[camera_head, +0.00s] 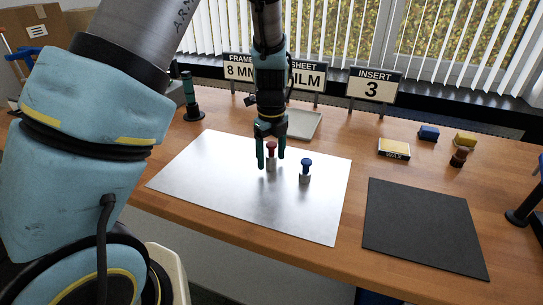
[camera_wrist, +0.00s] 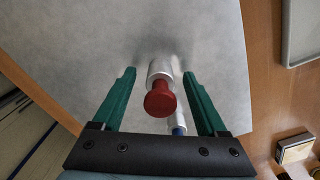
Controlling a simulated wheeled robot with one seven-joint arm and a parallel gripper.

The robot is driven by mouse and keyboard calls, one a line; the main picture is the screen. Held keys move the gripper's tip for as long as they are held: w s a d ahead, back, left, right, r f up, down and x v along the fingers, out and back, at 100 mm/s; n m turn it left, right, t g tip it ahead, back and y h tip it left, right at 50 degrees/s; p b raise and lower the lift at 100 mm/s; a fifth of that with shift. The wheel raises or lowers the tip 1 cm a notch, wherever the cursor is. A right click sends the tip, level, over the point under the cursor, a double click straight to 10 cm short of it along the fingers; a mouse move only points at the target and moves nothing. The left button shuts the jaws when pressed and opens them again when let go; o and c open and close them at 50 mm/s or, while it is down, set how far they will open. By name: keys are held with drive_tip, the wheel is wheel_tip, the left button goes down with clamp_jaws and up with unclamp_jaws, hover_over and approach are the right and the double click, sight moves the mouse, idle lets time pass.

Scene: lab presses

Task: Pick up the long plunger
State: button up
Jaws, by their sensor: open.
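A plunger with a red knob (camera_head: 271,147) and a silver body stands upright on the shiny metal sheet (camera_head: 215,165). A plunger with a blue knob (camera_head: 306,162) and a silver body stands to its right. I cannot tell for sure which one is the long plunger. My gripper (camera_head: 270,164) points down, its open green fingers on either side of the red-knobbed plunger. In the wrist view the red knob (camera_wrist: 160,100) lies between the fingers (camera_wrist: 159,75), with a gap on both sides. The blue knob (camera_wrist: 179,130) is partly hidden near the gripper's base.
A black mat (camera_head: 425,228) lies on the wooden table to the right. A pale tray (camera_head: 304,125) lies behind the sheet. Signs (camera_head: 373,88) stand at the back. A yellow-and-black box (camera_head: 394,149), a blue block (camera_head: 428,133) and a dark stamp-like piece (camera_head: 459,157) sit at the right.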

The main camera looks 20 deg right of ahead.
clamp_jaws()
idle(0.6)
